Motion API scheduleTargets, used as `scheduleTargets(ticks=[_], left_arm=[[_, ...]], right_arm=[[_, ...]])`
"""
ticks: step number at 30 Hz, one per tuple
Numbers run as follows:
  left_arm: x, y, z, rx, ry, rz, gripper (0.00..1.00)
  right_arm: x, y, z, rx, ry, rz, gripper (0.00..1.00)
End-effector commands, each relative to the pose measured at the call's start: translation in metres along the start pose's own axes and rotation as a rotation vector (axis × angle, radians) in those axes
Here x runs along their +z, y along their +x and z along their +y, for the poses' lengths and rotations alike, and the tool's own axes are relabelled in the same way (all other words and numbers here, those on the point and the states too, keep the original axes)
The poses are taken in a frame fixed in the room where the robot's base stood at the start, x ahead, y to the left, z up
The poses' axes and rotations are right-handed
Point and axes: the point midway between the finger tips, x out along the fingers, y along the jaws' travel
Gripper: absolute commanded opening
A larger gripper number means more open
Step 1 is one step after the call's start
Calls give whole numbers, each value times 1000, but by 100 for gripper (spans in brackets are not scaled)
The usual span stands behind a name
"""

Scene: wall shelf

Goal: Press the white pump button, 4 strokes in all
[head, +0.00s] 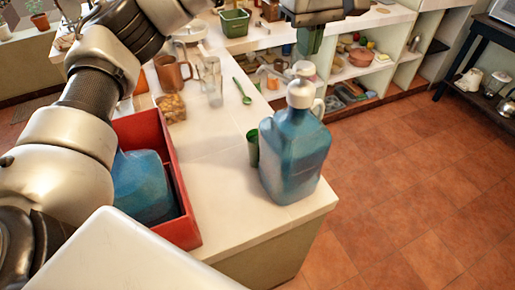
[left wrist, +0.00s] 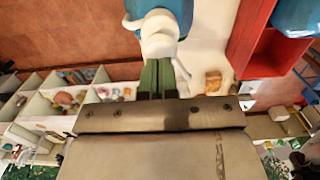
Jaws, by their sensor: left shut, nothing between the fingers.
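A blue bottle (head: 293,150) with a white pump button (head: 303,69) on top stands upright near the corner of the white counter. Its blue body also shows at the top of the left wrist view (left wrist: 178,8), with the white pump top (left wrist: 160,38) below it. My left gripper (head: 308,55) is shut and empty, its green fingers pointing down right above the button. In the left wrist view the fingertips (left wrist: 157,63) meet the edge of the pump top; I cannot tell whether they touch it. My right gripper is in neither view.
A red box (head: 183,228) with a blue container (head: 142,187) stands left of the bottle. A green cup (head: 253,148) is close behind the bottle. A copper mug (head: 172,73), a glass (head: 214,88) and a green spoon (head: 242,91) are farther back.

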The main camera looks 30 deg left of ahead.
Motion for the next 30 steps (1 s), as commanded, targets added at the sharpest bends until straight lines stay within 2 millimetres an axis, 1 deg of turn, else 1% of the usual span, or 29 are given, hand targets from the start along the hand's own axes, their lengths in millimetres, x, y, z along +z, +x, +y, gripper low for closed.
scheduleTargets(ticks=[10,14,30], left_arm=[[0,0,0,1,0,0,0],[0,-5,0,1,0,0,0],[0,-58,0,0,-1,0,0]], right_arm=[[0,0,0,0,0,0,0],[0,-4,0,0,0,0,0],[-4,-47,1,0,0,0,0]])
